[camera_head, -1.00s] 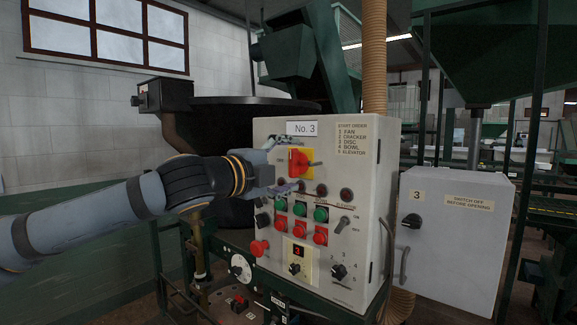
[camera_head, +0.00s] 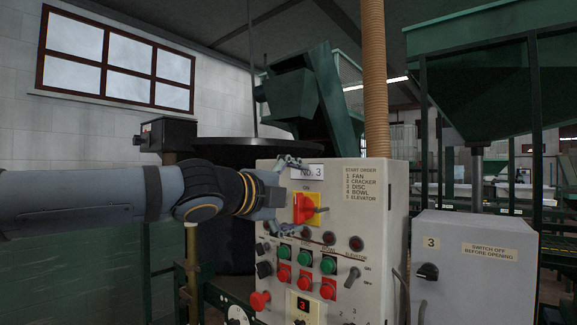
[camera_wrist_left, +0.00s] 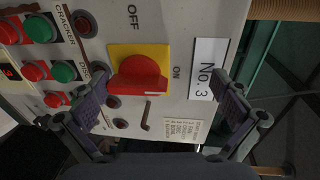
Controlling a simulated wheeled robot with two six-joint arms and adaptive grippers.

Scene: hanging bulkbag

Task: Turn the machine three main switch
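The main switch is a red knob (camera_head: 301,209) on a yellow plate (camera_head: 316,202), on the No. 3 control box's front. In the left wrist view the red knob (camera_wrist_left: 139,78) lies between my fingers, with OFF and ON printed beside its yellow plate (camera_wrist_left: 164,54). My left gripper (camera_head: 285,197) is open and empty in front of the switch. One finger is above the knob and the other below it in the head view. In the left wrist view the gripper (camera_wrist_left: 158,92) shows both fingers spread, apart from the knob. My right gripper is out of view.
Green buttons (camera_head: 306,257) and red buttons (camera_head: 305,281) sit below the switch. A red mushroom button (camera_head: 259,300) projects at the box's lower left. A grey box (camera_head: 470,270) numbered 3 stands at right. The No. 3 label (camera_head: 312,171) is above the switch.

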